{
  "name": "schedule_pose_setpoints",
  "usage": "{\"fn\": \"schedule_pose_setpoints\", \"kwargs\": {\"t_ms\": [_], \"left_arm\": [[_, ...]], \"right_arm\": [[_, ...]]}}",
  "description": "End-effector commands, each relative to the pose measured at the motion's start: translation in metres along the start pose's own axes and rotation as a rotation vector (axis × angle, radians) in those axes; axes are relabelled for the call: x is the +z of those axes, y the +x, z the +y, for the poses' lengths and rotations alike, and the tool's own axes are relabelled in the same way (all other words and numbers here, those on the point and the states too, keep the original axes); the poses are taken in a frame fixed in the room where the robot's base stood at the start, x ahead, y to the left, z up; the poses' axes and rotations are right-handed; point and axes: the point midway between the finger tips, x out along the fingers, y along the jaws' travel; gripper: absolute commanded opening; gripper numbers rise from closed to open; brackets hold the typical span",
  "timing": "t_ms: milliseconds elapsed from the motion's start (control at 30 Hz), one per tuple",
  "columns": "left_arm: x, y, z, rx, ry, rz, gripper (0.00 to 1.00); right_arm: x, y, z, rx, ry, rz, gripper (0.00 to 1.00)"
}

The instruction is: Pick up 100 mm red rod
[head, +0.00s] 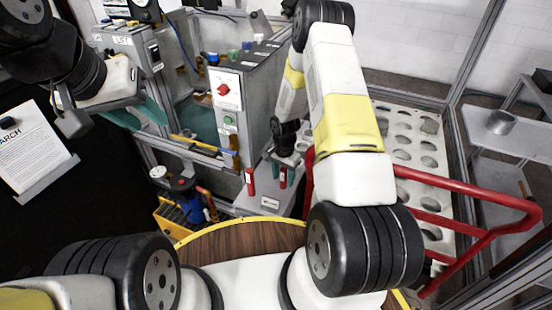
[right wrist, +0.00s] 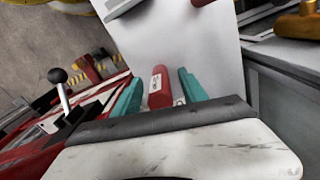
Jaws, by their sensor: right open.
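Two red rods with small pale labels stand upright at the front of a grey surface in the head view: a left rod (head: 249,182) and a right rod (head: 283,178). The label lengths are too small to read. My right gripper (head: 281,170) is over the right rod. In the right wrist view a red rod (right wrist: 160,88) is between the open teal fingers of my right gripper (right wrist: 161,92), with gaps visible at its sides. Another red piece shows at the top edge (right wrist: 202,2). My left gripper (head: 138,114) is at the upper left, away from the rods; its opening is unclear.
A grey control box (head: 228,105) with a red knob stands behind the rods. A red rail (head: 470,190) and a white board with round holes (head: 405,140) lie to the right. A blue-and-black object (head: 188,200) is left of the rods.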

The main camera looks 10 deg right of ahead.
Motion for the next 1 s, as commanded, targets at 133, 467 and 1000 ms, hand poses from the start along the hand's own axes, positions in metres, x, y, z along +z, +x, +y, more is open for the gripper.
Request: {"fn": "schedule_pose_setpoints", "kwargs": {"t_ms": [133, 467, 1000], "left_arm": [[0.000, 0.000, 0.000, 0.000, 0.000, 0.000, 0.36], [0.000, 0.000, 0.000, 0.000, 0.000, 0.000, 0.36], [0.000, 0.000, 0.000, 0.000, 0.000, 0.000, 0.36]], "right_arm": [[0.000, -0.001, 0.000, 0.000, 0.000, 0.000, 0.44], [0.000, -0.001, 0.000, 0.000, 0.000, 0.000, 0.00], [-0.001, -0.048, -0.002, -0.004, 0.001, 0.004, 0.00]]}}
